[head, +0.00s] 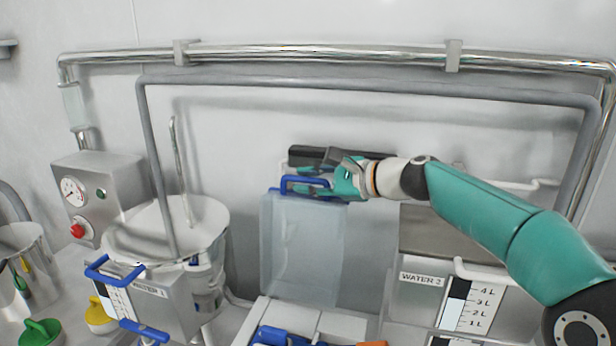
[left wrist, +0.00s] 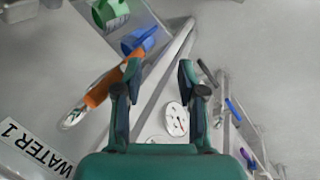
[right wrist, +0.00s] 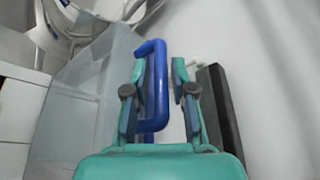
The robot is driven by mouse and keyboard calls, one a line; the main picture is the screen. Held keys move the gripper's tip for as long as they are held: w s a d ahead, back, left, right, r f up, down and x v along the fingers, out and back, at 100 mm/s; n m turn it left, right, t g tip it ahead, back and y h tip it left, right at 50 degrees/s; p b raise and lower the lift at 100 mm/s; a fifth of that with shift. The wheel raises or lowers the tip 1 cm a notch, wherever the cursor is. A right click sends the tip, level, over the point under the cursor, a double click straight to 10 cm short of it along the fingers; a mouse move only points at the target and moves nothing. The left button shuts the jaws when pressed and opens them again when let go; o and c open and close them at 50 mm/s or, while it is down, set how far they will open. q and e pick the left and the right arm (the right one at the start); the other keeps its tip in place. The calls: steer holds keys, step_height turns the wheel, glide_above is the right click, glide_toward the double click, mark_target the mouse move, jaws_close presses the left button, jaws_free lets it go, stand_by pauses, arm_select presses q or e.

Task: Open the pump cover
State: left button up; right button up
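The pump cover (head: 300,250) is a clear, see-through panel with a blue handle (head: 305,179) along its top edge. It stands upright behind a white housing (head: 335,325) with blue pump parts (head: 280,337) showing below. My right gripper (head: 325,185) is at the handle. In the right wrist view the handle's bar (right wrist: 162,85) lies between the fingers of my right gripper (right wrist: 160,90), with a gap on its right side; the cover (right wrist: 85,90) is at the left. My left gripper is outside the head view; in its own wrist view its fingers (left wrist: 158,85) are apart and empty.
A dark bar (head: 305,156) on the wall is close behind my right gripper. Left of the cover are a steel vessel (head: 165,235) and the WATER 1 container (head: 150,300). The WATER 2 container (head: 420,300) is to the right. Pipes (head: 320,50) run along the wall above.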

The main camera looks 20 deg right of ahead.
steer(key=shift+w+a, duration=0.2)
steer(key=shift+a, duration=0.1)
steer(key=shift+c, duration=0.2)
jaws_close()
steer(key=shift+f, duration=0.1)
